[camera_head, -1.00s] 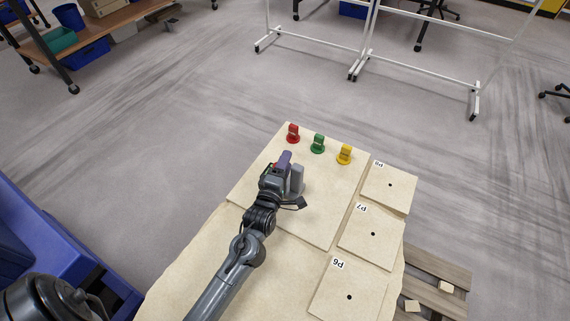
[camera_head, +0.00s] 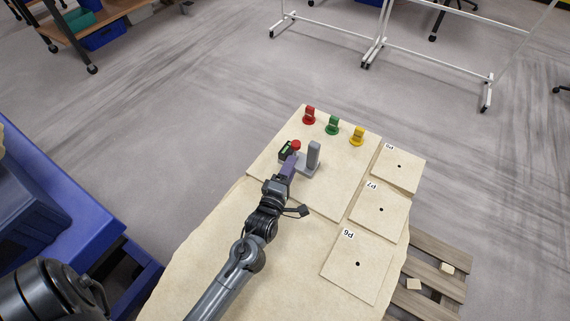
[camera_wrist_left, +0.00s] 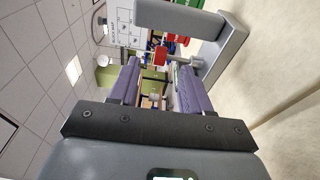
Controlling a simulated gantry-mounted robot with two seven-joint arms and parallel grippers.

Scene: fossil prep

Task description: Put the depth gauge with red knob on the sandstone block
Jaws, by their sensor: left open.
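A small red knob (camera_head: 296,145) stands beside a dark body with a green face (camera_head: 286,151) and a grey upright on a flat foot (camera_head: 313,153); I take these as the depth gauge, but cannot tell how they join. My left gripper (camera_head: 291,165) is just in front of them, its purple fingers partly covering the dark body. In the left wrist view the left gripper (camera_wrist_left: 157,78) is open, with the red knob (camera_wrist_left: 160,56) beyond its fingertips and the grey upright (camera_wrist_left: 180,17) to the upper right. A pale sandstone-like slab (camera_head: 320,196) lies under them. My right gripper is out of view.
Red (camera_head: 309,116), green (camera_head: 332,126) and yellow (camera_head: 357,137) markers stand along the slab's far edge. Labelled square plates, including P7 (camera_head: 384,214) and P6 (camera_head: 352,278), lie on the right. A wooden pallet (camera_head: 440,262) is at lower right.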

